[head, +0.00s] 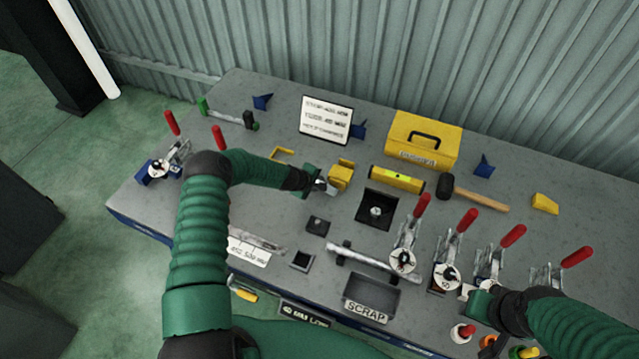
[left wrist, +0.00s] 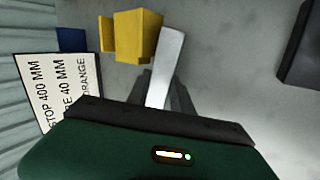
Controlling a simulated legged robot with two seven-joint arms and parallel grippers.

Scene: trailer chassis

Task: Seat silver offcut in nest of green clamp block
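My left gripper (head: 324,186) is over the middle of the bench, beside a yellow block (head: 341,175). In the left wrist view, its dark fingers (left wrist: 168,92) are closed around the lower end of a flat silver piece (left wrist: 168,62), which looks like the silver offcut. The piece extends outward beside the yellow block (left wrist: 138,36); I cannot tell whether they touch. A small green piece (head: 203,104) stands at one end of a silver bar at the back left; I cannot tell whether it is the green clamp block. My right gripper (head: 478,300) is among the toggle clamps at front right, its fingertips unclear.
Red-handled toggle clamps (head: 449,265) line the front right; another clamp (head: 165,165) is at far left. A scrap bin (head: 371,298), long silver bar (head: 372,262), black square plate (head: 376,210), yellow toolbox (head: 422,140), level (head: 397,179) and hammer (head: 473,192) occupy the bench.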

